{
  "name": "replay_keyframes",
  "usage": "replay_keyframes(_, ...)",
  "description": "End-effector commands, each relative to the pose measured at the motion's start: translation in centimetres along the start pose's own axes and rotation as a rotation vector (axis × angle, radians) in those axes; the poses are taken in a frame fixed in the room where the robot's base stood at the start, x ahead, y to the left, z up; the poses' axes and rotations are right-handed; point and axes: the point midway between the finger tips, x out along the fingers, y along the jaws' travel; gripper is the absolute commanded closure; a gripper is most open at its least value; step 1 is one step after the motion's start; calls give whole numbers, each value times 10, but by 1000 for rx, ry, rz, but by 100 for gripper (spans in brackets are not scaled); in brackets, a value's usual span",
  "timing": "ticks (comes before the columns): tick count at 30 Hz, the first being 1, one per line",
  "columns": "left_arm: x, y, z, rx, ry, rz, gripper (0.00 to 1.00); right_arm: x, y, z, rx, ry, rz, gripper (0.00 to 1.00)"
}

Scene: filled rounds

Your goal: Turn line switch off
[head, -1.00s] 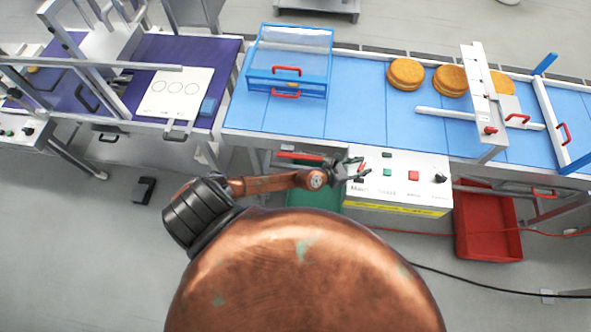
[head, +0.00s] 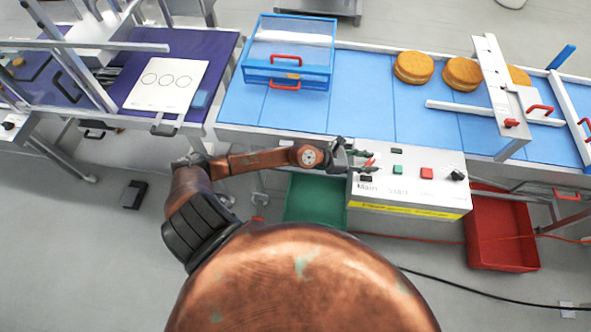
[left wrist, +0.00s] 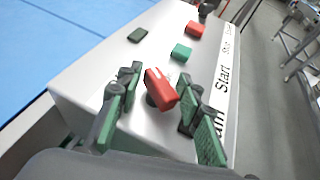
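A white control box (head: 437,186) with a yellow strip on its front hangs at the near edge of the blue conveyor. Its red switch handle (head: 369,162) sits at the left end, above the word "Main"; it also shows in the left wrist view (left wrist: 161,88), turned at a slant. Beside it are a green Start button (head: 397,169), a red button (head: 427,173) and a black knob (head: 457,175). My left gripper (head: 357,160) is open; in the left wrist view (left wrist: 163,115) its fingers stand on both sides of the red handle, with gaps visible. My right gripper is out of view.
A blue clear-topped guard (head: 290,52) stands at left. A green bin (head: 312,203) and a red bin (head: 500,232) are below. A purple table (head: 215,55) is at far left.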

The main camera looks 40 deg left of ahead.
Motion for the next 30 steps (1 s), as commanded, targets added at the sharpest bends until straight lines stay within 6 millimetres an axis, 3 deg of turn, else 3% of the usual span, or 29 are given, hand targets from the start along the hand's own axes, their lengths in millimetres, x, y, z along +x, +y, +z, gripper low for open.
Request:
replay_keyframes(1, 2, 2, -5, 9, -1, -9, 68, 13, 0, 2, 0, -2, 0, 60)
replay_keyframes(21, 2, 2, -6, 116, 0, -271, 68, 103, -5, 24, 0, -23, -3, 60)
replay_keyframes(30, -56, 16, -1, 116, 2, -272, 68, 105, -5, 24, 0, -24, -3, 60)
